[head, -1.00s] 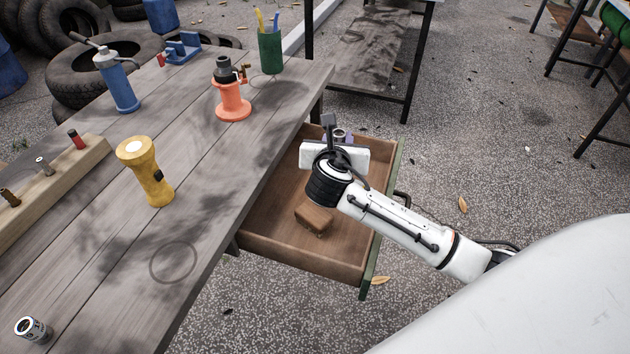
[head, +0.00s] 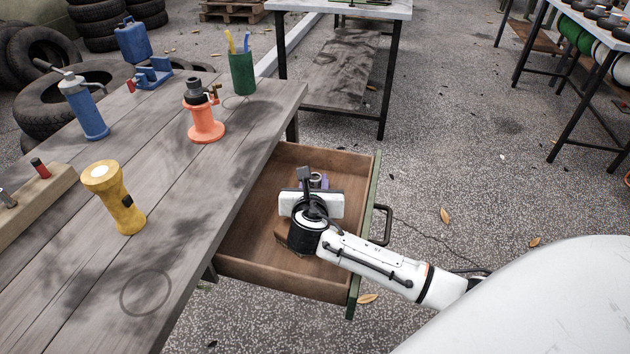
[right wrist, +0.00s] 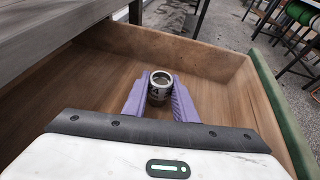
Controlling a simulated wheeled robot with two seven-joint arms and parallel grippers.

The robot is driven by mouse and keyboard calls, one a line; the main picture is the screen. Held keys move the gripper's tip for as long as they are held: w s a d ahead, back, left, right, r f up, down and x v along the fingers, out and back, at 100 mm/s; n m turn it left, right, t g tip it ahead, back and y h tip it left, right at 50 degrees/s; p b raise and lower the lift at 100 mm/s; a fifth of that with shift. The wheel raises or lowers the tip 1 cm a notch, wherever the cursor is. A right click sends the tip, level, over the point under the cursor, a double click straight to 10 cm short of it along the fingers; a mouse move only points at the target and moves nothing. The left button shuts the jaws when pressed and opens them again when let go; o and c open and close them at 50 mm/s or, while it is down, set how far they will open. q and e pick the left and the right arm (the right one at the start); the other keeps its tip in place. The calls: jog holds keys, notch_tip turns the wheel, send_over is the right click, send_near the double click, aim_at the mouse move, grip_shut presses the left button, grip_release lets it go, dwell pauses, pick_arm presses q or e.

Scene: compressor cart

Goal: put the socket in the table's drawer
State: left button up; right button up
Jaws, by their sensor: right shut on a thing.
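The socket (right wrist: 160,84) is a short metal cylinder with an open top and dark markings on its side. In the right wrist view it stands upright between the purple fingers of my right gripper (right wrist: 159,97), which is shut on it. In the head view the gripper (head: 317,184) is over the open drawer (head: 280,277), and its white body hides most of the socket (head: 316,177). The drawer is wooden with a green front. I cannot tell whether the socket touches the drawer floor. My left gripper is not in view.
A brown block (head: 283,230) lies in the drawer, mostly hidden by my right gripper. On the table (head: 180,215) stand a yellow flashlight (head: 118,202), an orange jack (head: 205,125), a blue torch (head: 85,112) and a green pen cup (head: 242,74). The drawer's far end looks clear.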

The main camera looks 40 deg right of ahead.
jog(key=shift+f, duration=0.3)
jog(key=o, duration=1.1)
jog(key=shift+s+f, duration=0.1)
jog(key=shift+f, duration=0.1)
jog(key=shift+c, duration=0.2)
jog(key=shift+o, duration=0.2)
jog(key=shift+f, duration=0.1)
jog(key=shift+s+a, duration=0.1)
jog(key=shift+r, duration=0.25)
jog(key=p+v, duration=0.1)
jog(key=v, duration=0.6)
jog(key=r+p+v, duration=0.1)
jog(key=v, duration=0.2)
jog(key=shift+a+r+p, duration=0.2)
jog(key=shift+r+p, duration=0.05)
jog(key=shift+p, duration=0.1)
jog(key=shift+s+a+r, duration=0.2)
jog(key=shift+s+a, duration=0.15)
jog(key=shift+s, duration=0.15)
